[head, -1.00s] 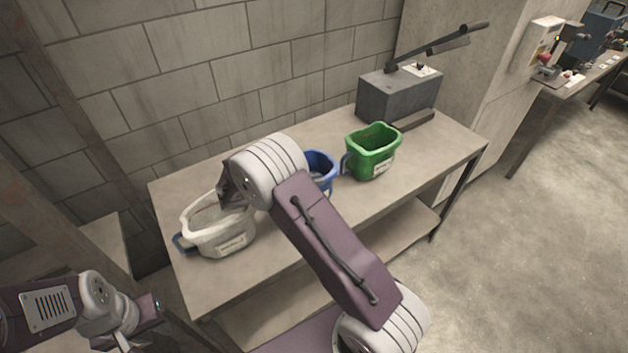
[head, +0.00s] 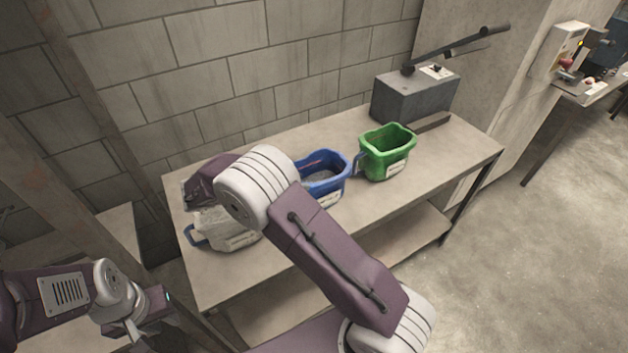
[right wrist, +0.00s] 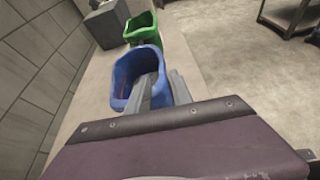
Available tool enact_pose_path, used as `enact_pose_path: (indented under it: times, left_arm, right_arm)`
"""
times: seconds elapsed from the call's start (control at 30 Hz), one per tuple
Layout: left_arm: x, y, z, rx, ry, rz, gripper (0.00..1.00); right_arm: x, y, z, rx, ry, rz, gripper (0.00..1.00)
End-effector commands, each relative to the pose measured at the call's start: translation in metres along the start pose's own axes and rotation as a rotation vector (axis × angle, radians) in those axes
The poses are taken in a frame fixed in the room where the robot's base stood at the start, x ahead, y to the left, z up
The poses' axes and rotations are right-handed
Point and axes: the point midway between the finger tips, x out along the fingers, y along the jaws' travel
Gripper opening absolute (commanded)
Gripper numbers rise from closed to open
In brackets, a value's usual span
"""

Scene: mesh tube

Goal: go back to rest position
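My right arm reaches in from the lower right in the head view. Its wrist bends over the left part of the table, and the dark gripper end (head: 192,200) hangs above the white bin (head: 232,240), hiding part of it. In the right wrist view the grey fingers (right wrist: 170,90) show in front of the blue bin (right wrist: 125,75); nothing is clearly held, and I cannot tell how far apart they are. My left gripper (head: 135,328) is low at the left in the head view, clear of the bins; its fingertips are too small to judge.
The blue bin (head: 325,185) and green bin (head: 385,152) stand in a row on the table (head: 420,165). A grey box with a lever (head: 415,95) stands at the back right. A block wall is behind, and a post (head: 85,95) rises at the left. Open floor lies to the right.

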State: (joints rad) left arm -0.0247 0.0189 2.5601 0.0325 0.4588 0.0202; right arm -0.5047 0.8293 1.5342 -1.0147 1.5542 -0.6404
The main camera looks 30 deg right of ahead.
Motion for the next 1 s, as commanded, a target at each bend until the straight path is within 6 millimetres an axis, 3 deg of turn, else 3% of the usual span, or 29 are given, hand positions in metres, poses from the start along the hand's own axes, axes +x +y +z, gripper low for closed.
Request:
enact_pose_path:
  times: [0.2,0.67,0.73,0.8,0.87,0.9,1.0]
  left_arm:
    - [0.0,0.0,0.0,0.0,0.0,0.0,0.25]
    - [0.0,0.0,0.0,0.0,0.0,0.0,0.25]
    - [-0.002,0.0,0.0,0.0,0.0,0.0,0.25]
    - [-0.004,0.0,0.0,0.0,0.0,0.0,0.25]
    - [-0.005,0.0,-0.001,0.0,0.0,0.0,0.25]
    - [-0.007,0.0,-0.001,0.0,0.0,0.0,0.25]
    - [-0.009,0.0,-0.001,0.0,0.0,0.0,0.25]
  right_arm:
    - [-0.017,0.0,0.0,0.0,0.0,0.0,0.27]
    - [-0.014,0.0,0.002,0.003,-0.001,-0.008,0.27]
    - [-0.006,0.001,0.017,0.039,0.008,-0.031,0.27]
    - [0.005,-0.001,0.048,0.11,0.027,-0.065,0.27]
    - [0.023,-0.02,0.077,0.156,0.048,-0.134,0.27]
    - [0.035,-0.042,0.09,0.185,0.092,-0.195,0.27]
    - [0.055,-0.104,0.083,0.315,0.29,-0.343,0.27]
